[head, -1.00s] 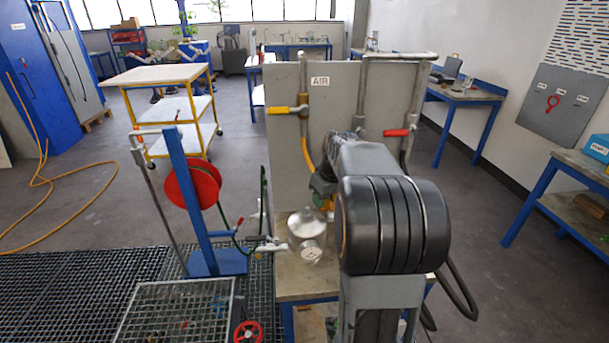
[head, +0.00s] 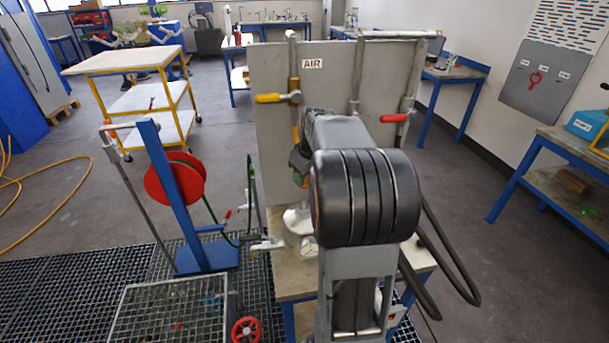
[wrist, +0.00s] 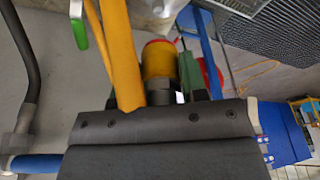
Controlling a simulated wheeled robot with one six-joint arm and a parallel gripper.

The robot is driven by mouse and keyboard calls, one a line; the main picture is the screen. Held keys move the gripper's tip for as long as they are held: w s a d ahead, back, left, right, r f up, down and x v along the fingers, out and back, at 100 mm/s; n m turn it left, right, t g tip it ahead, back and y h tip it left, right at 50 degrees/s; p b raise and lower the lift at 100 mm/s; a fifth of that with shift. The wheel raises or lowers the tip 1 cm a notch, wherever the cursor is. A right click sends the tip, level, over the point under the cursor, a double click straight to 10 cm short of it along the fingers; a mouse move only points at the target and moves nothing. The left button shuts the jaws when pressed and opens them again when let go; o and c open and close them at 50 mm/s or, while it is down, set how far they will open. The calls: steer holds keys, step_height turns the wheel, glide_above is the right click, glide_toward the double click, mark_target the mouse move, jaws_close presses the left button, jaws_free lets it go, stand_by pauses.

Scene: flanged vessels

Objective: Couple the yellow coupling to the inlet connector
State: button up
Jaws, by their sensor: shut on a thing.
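The yellow coupling (wrist: 160,62), a yellow cylinder with a red band at its end, is in the middle of the wrist view. My gripper (wrist: 176,97) is shut on it; the dark gripper body covers its lower end. A yellow hose (wrist: 122,55) passes beside it. In the head view my gripper (head: 300,163) is beside the panel, mostly hidden by my arm. A silvery vessel (head: 297,222) is just below it, partly covered by my arm. I cannot make out the inlet connector clearly, and cannot tell whether the coupling touches it.
A grey panel (head: 270,110) marked AIR carries pipes, a yellow valve handle (head: 268,98) and a red one (head: 394,118). A red hose reel (head: 176,180) on a blue post stands to the left. A yellow-framed trolley (head: 130,65) is farther back.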

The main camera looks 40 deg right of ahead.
steer(key=b, duration=0.4)
glide_above(305, 202)
steer(key=shift+s+x, duration=0.2)
steer(key=shift+x, duration=0.7)
steer(key=shift+s+x, duration=0.2)
steer(key=shift+x, duration=0.65)
steer(key=shift+s+x, duration=0.2)
steer(key=shift+x, duration=0.7)
steer(key=shift+f+b, duration=0.4)
steer(key=shift+f, duration=0.05)
steer(key=shift+s+b+x, duration=0.15)
steer(key=shift+b+x, duration=0.45)
steer(key=shift+x, duration=0.15)
steer(key=shift+s+b+x, duration=0.2)
steer(key=shift+b+x, duration=0.35)
steer(key=shift+x, duration=0.2)
steer(key=o, duration=1.3)
steer(key=shift+s, duration=0.1)
